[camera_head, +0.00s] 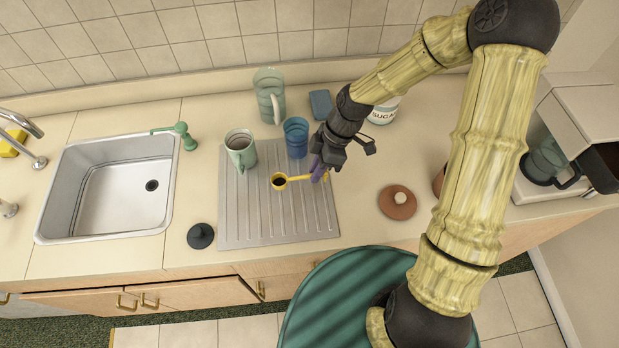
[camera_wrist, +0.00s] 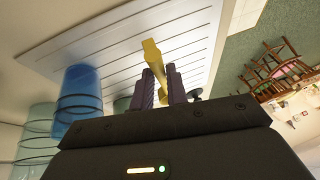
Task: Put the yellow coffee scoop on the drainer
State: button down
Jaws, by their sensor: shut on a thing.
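The yellow coffee scoop (camera_head: 280,181) shows in the head view over the ribbed metal drainer (camera_head: 240,225), its bowl toward the left and its handle toward my gripper. My gripper (camera_head: 319,172) is shut on the scoop's handle. In the wrist view the yellow scoop (camera_wrist: 154,62) juts out from between the purple fingers of my gripper (camera_wrist: 160,85), with the drainer (camera_wrist: 110,45) behind it. I cannot tell whether the scoop touches the drainer or hangs just above it.
A green mug (camera_head: 241,152) and a blue cup (camera_head: 296,137) stand at the drainer's back edge. The sink (camera_head: 105,190) is further left. The drainer's front is clear.

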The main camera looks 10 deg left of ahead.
jog(key=shift+f, duration=0.85)
jog(key=shift+f+p, duration=0.35)
jog(key=shift+f, duration=1.55)
jog(key=shift+f, duration=0.2)
jog(key=c, duration=1.4)
grip_release()
